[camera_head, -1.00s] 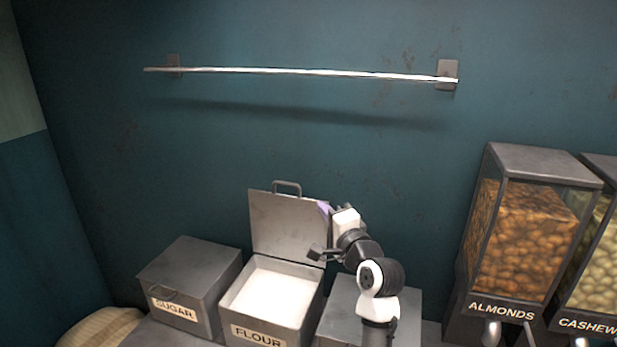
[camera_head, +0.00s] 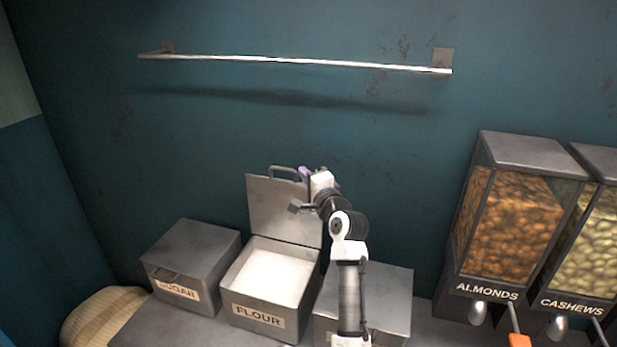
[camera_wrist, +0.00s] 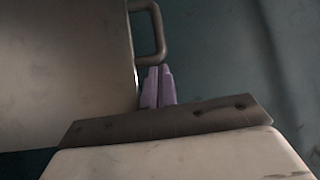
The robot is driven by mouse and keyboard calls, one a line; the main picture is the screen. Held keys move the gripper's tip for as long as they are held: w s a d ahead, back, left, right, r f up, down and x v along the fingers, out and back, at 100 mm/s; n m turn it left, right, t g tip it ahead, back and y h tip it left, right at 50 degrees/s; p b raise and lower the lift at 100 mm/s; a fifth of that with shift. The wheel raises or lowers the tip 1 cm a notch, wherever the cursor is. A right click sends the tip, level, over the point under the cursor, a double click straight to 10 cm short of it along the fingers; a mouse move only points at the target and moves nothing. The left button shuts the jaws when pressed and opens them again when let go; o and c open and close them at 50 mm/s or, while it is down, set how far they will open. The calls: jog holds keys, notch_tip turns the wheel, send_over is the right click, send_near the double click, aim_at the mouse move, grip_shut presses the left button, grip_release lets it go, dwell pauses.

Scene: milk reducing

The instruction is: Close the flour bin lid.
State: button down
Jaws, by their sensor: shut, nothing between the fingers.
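The flour bin (camera_head: 245,312) is a grey metal box with a FLOUR label and white flour (camera_head: 268,276) inside. Its lid (camera_head: 275,212) stands open, upright against the back, with a loop handle (camera_head: 284,170) on its top edge. My gripper (camera_head: 304,174) is at the lid's upper right corner, near the handle. In the wrist view the shut purple fingertips (camera_wrist: 158,86) are beside the lid's edge, just below the handle (camera_wrist: 150,32); the lid (camera_wrist: 65,70) fills the left. I cannot tell whether the fingers touch the lid.
A closed sugar bin (camera_head: 190,262) stands left of the flour bin. Another closed grey bin (camera_head: 390,295) stands to its right, partly behind my arm. Almond (camera_head: 510,225) and cashew (camera_head: 590,240) dispensers stand at the right. A metal rail (camera_head: 300,61) runs along the wall above.

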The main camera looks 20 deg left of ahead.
jog(key=shift+f+b, duration=0.1)
jog(key=shift+b, duration=0.2)
jog(key=shift+s+f+n+b, duration=0.2)
jog(key=shift+s+n+b, duration=0.1)
jog(key=shift+b, duration=0.6)
jog(key=shift+s+r+y+b, duration=0.25)
jog(key=shift+y+b, duration=0.15)
jog(key=shift+b, duration=0.15)
